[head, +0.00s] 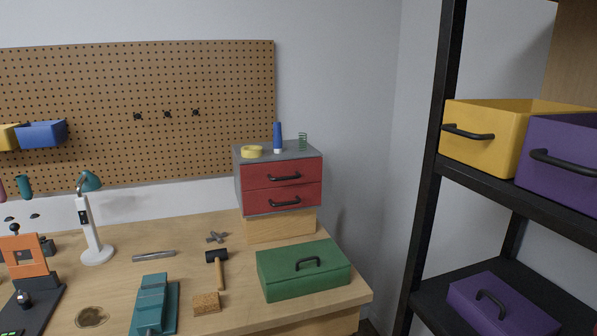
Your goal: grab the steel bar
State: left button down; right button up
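The steel bar (154,256) is a short grey metal rod. It lies flat on the wooden workbench (215,322), between the white desk lamp and the black-headed mallet, behind the teal vise. Neither of my grippers is in the head view, and nothing touches the bar.
Near the bar are a lamp (95,252), a mallet (219,268), a teal vise (152,303), a cork block (206,303) and a green toolbox (303,269). A red drawer unit (282,180) stands behind. A black shelf (423,190) with bins is at right.

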aim_at(162, 254)
jog(key=i+j+u, duration=0.45)
jog(key=i+j, duration=0.35)
jog(key=i, duration=0.05)
